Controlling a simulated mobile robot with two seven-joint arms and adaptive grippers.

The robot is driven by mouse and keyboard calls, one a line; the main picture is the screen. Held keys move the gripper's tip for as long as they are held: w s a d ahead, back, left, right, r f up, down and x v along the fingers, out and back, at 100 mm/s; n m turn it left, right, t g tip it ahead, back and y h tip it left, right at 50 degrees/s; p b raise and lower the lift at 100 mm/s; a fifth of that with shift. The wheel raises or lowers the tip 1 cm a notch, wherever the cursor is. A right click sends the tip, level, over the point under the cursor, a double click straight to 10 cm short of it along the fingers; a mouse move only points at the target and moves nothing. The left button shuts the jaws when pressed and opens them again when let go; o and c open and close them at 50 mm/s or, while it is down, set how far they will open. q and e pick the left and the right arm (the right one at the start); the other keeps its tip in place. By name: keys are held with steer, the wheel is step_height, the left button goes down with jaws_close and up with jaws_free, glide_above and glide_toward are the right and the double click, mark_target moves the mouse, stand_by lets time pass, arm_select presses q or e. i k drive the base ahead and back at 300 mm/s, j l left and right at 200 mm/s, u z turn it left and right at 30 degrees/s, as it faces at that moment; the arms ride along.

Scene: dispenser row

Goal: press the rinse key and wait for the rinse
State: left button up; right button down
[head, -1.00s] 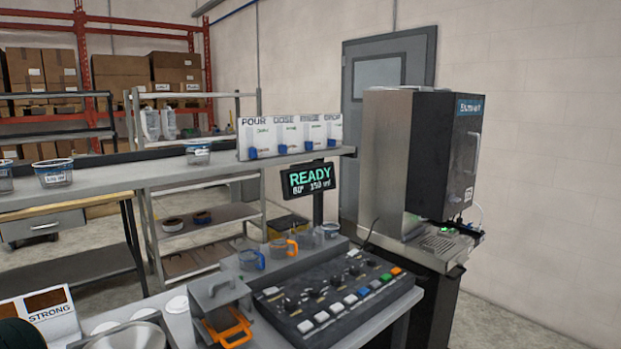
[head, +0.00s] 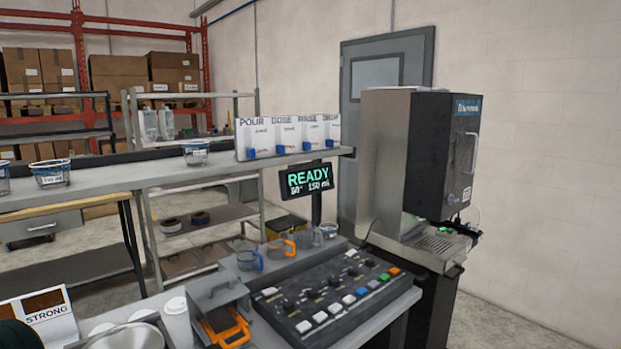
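A dark control panel (head: 315,312) lies on the bench at the lower middle, with rows of black knobs and a front row of keys. No key label is readable, so I cannot tell which is the rinse key. A small display (head: 307,180) behind the panel reads READY, with 150 ml below. Neither of my grippers is in view.
A steel and black machine (head: 420,170) stands right of the panel. Left of the panel are an orange-handled holder (head: 228,327), a white cup (head: 177,322) and a STRONG box (head: 45,318).

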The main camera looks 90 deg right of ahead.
mark_target(362, 291)
steer(key=k+l+z, duration=0.1)
steer(key=z, duration=0.65)
steer(key=k+l+z, duration=0.15)
steer(key=l+z, duration=0.55)
steer(key=k+l+z, duration=0.15)
steer(key=l, duration=0.85)
steer(key=l+z, duration=0.1)
steer(key=l, duration=0.85)
steer(key=k, duration=0.05)
